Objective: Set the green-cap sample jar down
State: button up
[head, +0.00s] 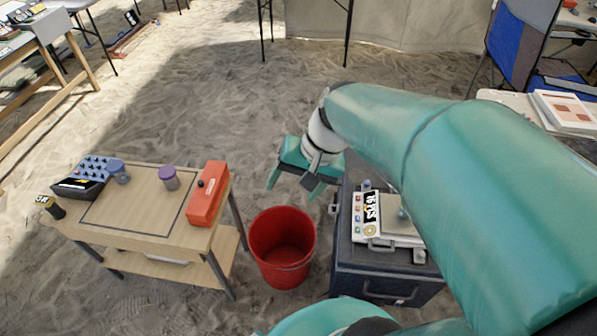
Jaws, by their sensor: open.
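My gripper (291,190) is open, its two teal fingers pointing down, with nothing seen between them. It hangs above the sand, behind the red bucket and right of the wooden table. I cannot make out a jar with a green cap in the head view. A jar with a blue cap (118,170) and a jar with a purple cap (169,177) stand upright on the wooden table (135,207). My arm covers part of the right side.
A red bucket (283,247) stands on the sand between the table and a dark case (385,277) bearing a white device (387,229).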

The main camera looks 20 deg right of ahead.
jog(key=s+r+n+t+h, duration=0.3)
jog(key=s+r+n+h, duration=0.1)
jog(key=s+r+n, duration=0.1)
jog(key=shift+s+a+r+t, duration=0.25)
jog(key=shift+r+t, duration=0.15)
jog(key=shift+r, duration=0.3)
